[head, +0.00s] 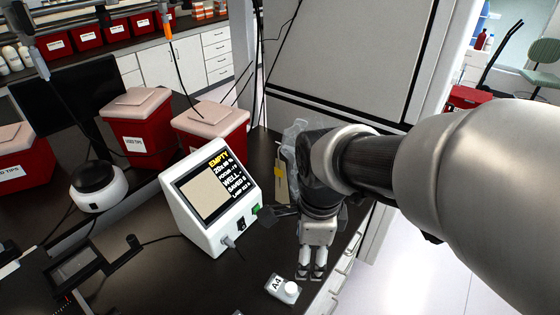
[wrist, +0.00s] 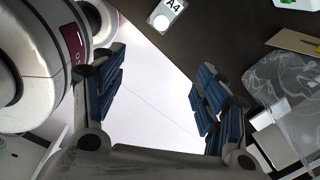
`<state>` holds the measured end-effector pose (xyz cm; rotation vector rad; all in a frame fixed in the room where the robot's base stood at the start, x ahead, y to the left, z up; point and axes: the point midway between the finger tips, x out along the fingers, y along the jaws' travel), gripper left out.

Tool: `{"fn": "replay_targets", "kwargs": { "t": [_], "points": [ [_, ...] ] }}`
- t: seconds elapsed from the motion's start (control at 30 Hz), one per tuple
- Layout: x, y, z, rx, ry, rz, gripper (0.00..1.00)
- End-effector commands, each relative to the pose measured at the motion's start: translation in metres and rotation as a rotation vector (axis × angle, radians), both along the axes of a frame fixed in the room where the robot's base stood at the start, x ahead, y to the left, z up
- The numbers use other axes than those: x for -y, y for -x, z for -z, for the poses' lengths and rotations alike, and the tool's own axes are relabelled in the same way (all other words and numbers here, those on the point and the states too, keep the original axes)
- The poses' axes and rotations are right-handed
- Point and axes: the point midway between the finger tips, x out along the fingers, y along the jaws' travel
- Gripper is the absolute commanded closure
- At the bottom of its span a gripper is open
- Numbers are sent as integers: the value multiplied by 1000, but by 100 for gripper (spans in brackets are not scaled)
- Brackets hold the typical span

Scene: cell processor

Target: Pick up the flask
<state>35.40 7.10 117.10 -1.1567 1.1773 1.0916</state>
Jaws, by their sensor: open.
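The flask (head: 283,290) is a small, flat, pale container with a white cap and an "A4" label. It lies on the dark bench near its front edge in the head view. It also shows at the top of the wrist view (wrist: 168,16), partly cut off by the frame. My gripper (head: 311,274) points down just behind and to the right of the flask in the head view. In the wrist view my gripper (wrist: 158,85) is open, with its blue-padded fingers apart and nothing between them. The flask is beyond the fingertips, apart from them.
A white instrument with a screen (head: 212,197) stands left of my gripper. Red tip bins (head: 140,130) and a round white device (head: 98,186) are farther left. A clear plastic bag (wrist: 280,90) lies right in the wrist view. Pale floor (wrist: 150,110) shows beyond the bench edge.

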Motion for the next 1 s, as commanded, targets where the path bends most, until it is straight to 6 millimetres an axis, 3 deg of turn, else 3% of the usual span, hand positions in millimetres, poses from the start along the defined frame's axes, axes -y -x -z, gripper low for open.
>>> {"fn": "replay_targets", "kwargs": {
  "t": [0.1,0.3,0.47,0.8,1.0],
  "points": [
    [-15,-12,18,-52,-3,224,33],
    [-26,-21,35,-85,1,435,33],
    [-28,-21,58,-91,3,467,33],
    [-28,-20,132,-91,3,465,33],
    [-28,-21,156,-90,2,464,33]
  ]
}}
